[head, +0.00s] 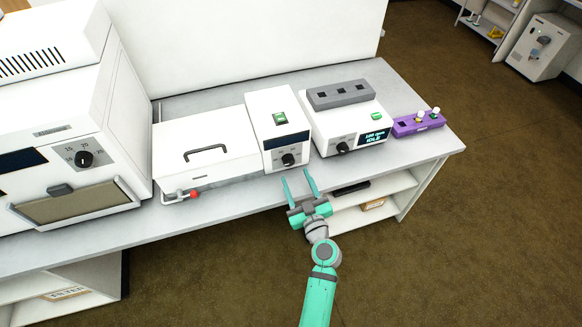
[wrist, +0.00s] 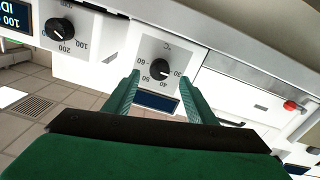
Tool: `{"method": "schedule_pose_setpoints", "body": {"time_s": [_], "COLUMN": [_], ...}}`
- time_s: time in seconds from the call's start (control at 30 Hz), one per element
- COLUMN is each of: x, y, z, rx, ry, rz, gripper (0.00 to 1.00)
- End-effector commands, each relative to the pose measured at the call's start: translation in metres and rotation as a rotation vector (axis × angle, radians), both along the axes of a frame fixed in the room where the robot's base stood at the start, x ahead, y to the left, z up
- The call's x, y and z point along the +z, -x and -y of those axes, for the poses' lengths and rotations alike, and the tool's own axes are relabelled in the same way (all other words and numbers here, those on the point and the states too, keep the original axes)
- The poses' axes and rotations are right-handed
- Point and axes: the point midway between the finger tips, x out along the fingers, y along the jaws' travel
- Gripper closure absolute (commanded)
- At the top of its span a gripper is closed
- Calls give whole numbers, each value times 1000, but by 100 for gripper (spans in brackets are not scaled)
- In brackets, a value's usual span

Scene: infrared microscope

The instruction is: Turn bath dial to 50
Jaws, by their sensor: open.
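The bath (head: 205,150) is a white box with a handled lid, joined to a control unit on its right. Its black bath dial (head: 288,159) is on the front of that unit, below a dark display. In the wrist view the bath dial (wrist: 159,68) sits on a grey °C scale with marks including 20, 40, 50 and 60. Its pointer is too small to read surely. My gripper (head: 298,174) is open and empty in front of the unit. In the wrist view its fingertips (wrist: 160,80) lie either side of the dial, apparently short of it.
A stirrer-like device (head: 343,120) with its own dial and a lit display stands right of the bath. A purple rack (head: 418,124) is beyond it. A red-knobbed valve (head: 193,195) sticks out at the bath's lower left. A large white instrument (head: 60,120) stands at left.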

Motion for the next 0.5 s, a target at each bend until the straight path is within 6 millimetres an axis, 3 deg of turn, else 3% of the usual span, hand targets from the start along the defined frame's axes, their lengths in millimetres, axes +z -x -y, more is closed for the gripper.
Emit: {"method": "schedule_pose_setpoints", "body": {"time_s": [0.2, 0.5], "x": [1, 0], "y": [-35, -56], "z": [-12, -18], "rx": [0, -1], "ry": [1, 0], "rz": [1, -1], "gripper": [49, 49]}}
